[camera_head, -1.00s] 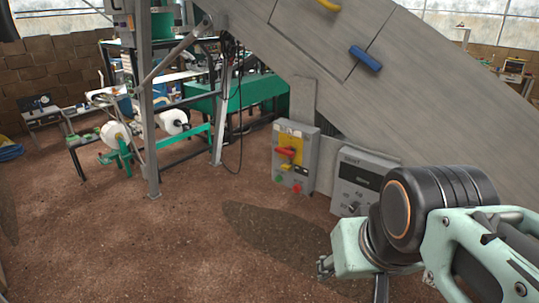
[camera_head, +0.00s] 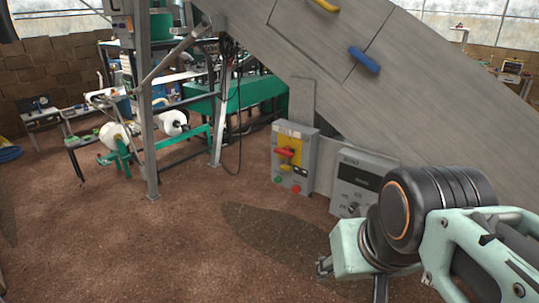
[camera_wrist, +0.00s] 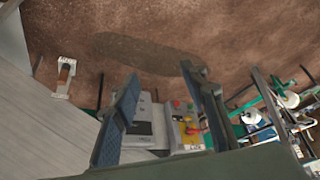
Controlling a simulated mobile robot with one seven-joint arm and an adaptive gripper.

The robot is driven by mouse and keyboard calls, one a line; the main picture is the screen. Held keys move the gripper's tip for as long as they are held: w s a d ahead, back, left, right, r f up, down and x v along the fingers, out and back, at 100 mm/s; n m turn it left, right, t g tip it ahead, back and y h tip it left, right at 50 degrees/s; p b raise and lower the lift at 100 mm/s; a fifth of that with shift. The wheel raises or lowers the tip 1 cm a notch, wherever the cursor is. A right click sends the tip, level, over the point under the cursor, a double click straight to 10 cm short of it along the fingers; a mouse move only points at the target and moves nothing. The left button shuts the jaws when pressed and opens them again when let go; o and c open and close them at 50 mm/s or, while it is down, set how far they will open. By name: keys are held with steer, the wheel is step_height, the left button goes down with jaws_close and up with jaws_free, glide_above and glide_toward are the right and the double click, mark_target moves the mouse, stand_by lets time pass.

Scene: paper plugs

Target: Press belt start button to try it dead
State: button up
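The grey control box (camera_head: 308,150) stands under the sloping conveyor in the head view. Low on its face are a small green button (camera_head: 278,180) at left and a red button (camera_head: 296,189) at right. Above them are a yellow plate (camera_head: 290,136), a red handle (camera_head: 285,152) and a dark tag (camera_head: 301,171). The start button's lettering is too small to read. My gripper (camera_head: 352,277) is in front and lower right of the box, apart from it. In the wrist view my gripper (camera_wrist: 160,80) is open and empty, and the control box (camera_wrist: 186,125) shows beyond the fingers.
A grey unit with a dark display (camera_head: 365,178) stands right of the box, partly hidden by my arm. The conveyor side (camera_head: 420,80) slopes overhead. A steel post (camera_head: 146,110) and white rolls (camera_head: 172,122) stand at left. The brown floor (camera_head: 150,245) in front is clear.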

steer(key=shift+c, duration=0.4)
jaws_close()
stand_by(1.2)
